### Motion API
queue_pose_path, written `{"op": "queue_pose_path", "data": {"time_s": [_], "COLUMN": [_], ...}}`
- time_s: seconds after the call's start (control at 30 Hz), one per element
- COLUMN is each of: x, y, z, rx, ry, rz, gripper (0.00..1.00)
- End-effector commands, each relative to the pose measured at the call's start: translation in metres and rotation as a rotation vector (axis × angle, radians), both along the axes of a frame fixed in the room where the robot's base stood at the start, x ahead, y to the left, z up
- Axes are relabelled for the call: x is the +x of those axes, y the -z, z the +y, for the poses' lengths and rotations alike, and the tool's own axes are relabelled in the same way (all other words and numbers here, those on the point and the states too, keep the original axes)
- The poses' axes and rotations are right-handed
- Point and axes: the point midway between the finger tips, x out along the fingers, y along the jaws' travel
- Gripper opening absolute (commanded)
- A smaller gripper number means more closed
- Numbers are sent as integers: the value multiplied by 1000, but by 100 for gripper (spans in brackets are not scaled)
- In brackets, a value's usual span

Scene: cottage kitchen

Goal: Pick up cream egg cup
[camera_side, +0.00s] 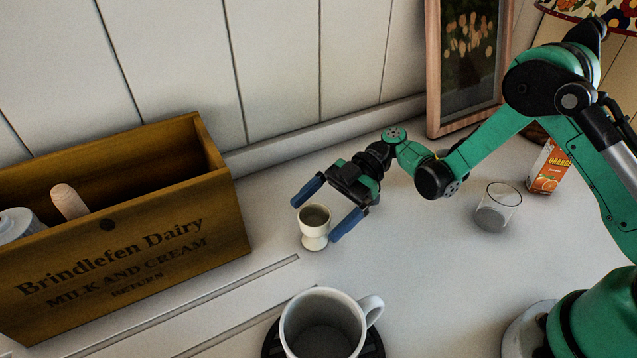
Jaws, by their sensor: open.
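The cream egg cup (314,234) stands upright on the pale worktop, near the middle of the side view. It looks empty. My gripper (322,213) is open, with its two blue fingers spread and pointing down towards the left. One finger is at the upper left of the cup and the other at its right. The cup's rim shows between the fingertips. I cannot tell whether either finger touches the cup.
A wooden dairy crate (130,258) holding a few things stands at the left. A white mug (325,325) sits on a dark round base in front. A glass (496,208) and an orange juice carton (549,168) stand at the right. A framed picture (433,70) leans at the back wall.

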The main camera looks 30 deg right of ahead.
Motion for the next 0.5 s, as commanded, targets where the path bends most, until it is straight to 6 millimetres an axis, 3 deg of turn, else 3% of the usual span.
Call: {"op": "queue_pose_path", "data": {"time_s": [0.13,0.4,0.43,0.5], "x": [-3,-3,-3,-3], "y": [4,5,5,5], "z": [13,16,16,16], "rx": [0,-1,-1,-1], "ry": [1,3,3,3], "rz": [2,2,2,2], "gripper": [98,98,95,75]}}
